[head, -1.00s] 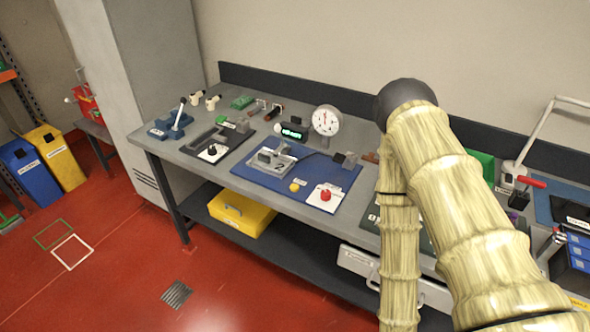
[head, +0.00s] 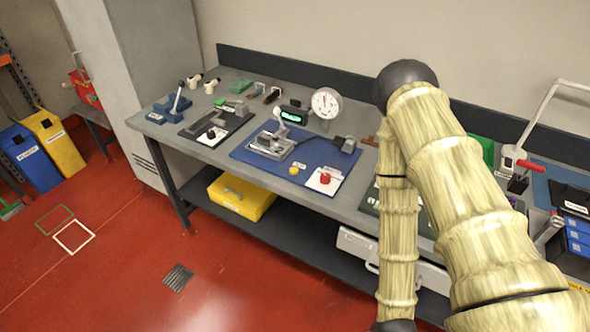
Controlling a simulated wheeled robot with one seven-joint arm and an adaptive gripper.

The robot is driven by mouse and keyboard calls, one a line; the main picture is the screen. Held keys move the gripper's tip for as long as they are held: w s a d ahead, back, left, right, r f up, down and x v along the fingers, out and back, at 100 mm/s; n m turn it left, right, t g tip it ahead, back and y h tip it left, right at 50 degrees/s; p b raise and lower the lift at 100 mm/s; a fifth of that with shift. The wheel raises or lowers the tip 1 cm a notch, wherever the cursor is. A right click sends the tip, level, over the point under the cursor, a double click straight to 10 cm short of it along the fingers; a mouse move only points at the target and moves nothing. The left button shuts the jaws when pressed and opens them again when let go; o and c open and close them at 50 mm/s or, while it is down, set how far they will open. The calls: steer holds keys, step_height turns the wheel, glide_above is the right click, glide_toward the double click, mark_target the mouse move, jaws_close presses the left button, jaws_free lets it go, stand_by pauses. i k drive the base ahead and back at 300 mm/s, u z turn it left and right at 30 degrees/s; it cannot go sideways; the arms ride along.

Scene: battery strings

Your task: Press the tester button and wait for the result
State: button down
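The test station sits on a blue mat (head: 240,152) on the bench. At its front right is a red button (head: 325,178) on a white labelled plate. A smaller yellow button (head: 293,170) is to its left. A grey fixture (head: 270,143) with a pale-knobbed lever stands at the left of the mat. Behind it are a small dark display (head: 294,115) with green characters, too small to read, and a round white dial gauge (head: 326,103). My arm reaches down at the right of the view. My gripper is out of view, below the bottom edge.
The grey bench (head: 205,152) carries a dark tray (head: 215,122) and a blue lever tool (head: 168,107) to the left. A yellow case (head: 240,195) lies on the lower shelf. My arm hides part of the bench at right. The red floor in front is open.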

mark_target(294, 171)
steer(key=u, duration=2.4)
steer(key=i, duration=1.45)
steer(key=z, duration=3)
